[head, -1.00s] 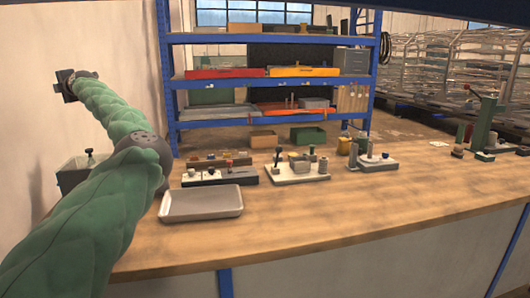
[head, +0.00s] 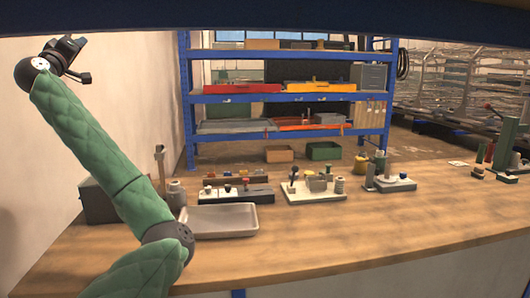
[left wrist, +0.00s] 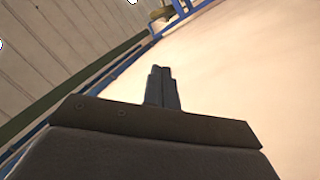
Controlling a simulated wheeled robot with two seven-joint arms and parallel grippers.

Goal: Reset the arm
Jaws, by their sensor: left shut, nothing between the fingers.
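My left arm, in a green padded cover, rises from the bottom left of the head view. My left gripper (head: 72,62) is at the upper left, high above the workbench (head: 330,238) and in front of the pale wall. In the left wrist view the two dark fingers of the left gripper (left wrist: 161,72) lie together, shut and empty, with pale wall beyond them. My right gripper does not show in either view.
On the bench are a grey tray (head: 218,221), a fixture board (head: 316,189) and a grey box (head: 100,203) beside my left arm. A blue shelf rack (head: 187,110) stands behind. The bench front is clear.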

